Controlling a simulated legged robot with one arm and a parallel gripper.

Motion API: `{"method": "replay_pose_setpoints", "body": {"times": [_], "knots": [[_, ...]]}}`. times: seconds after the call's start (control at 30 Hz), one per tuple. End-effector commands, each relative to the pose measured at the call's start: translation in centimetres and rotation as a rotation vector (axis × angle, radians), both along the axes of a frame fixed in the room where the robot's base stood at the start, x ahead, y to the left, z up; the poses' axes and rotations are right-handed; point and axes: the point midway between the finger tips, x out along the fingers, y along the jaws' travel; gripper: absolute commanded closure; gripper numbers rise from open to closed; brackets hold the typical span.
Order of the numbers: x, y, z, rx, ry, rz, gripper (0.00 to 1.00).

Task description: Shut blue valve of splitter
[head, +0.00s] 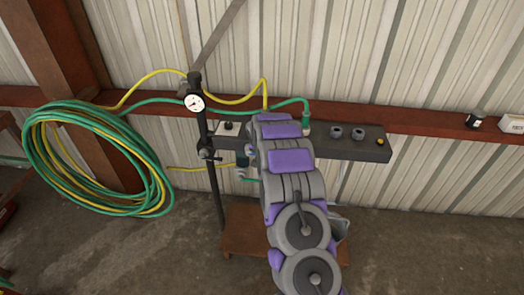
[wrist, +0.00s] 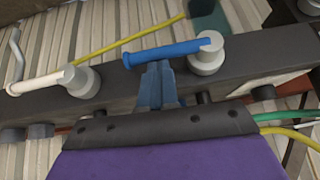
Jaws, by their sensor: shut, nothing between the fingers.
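The splitter is a dark grey bar (head: 360,149) in front of the wall in the head view; my arm hides its middle. In the wrist view the bar (wrist: 120,88) runs across the picture. The blue valve (wrist: 165,52) has a long blue lever on a round light grey pivot at its right end. The lever lies roughly along the bar. My gripper (wrist: 158,70) is shut and empty, its fingertips just below the middle of the blue lever. I cannot tell whether they touch it. In the head view my arm hides the blue valve and the gripper's fingers.
A second valve with a white lever (wrist: 40,82) sits left of the blue one. A gauge (head: 193,102) stands on a dark post at the bar's left. Yellow and green hoses (head: 80,160) hang coiled at the left. A brown stand (head: 245,225) is below.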

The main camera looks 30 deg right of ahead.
Motion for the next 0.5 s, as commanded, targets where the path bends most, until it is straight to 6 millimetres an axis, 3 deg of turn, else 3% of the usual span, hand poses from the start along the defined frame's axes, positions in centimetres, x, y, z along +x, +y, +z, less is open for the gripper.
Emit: {"method": "replay_pose_setpoints", "body": {"times": [0.27,0.5], "knots": [[0.1,0.2,4.3,0.000,-0.002,0.002,1.00],[-2.0,1.5,7.4,-0.002,-0.002,0.001,1.00]]}}
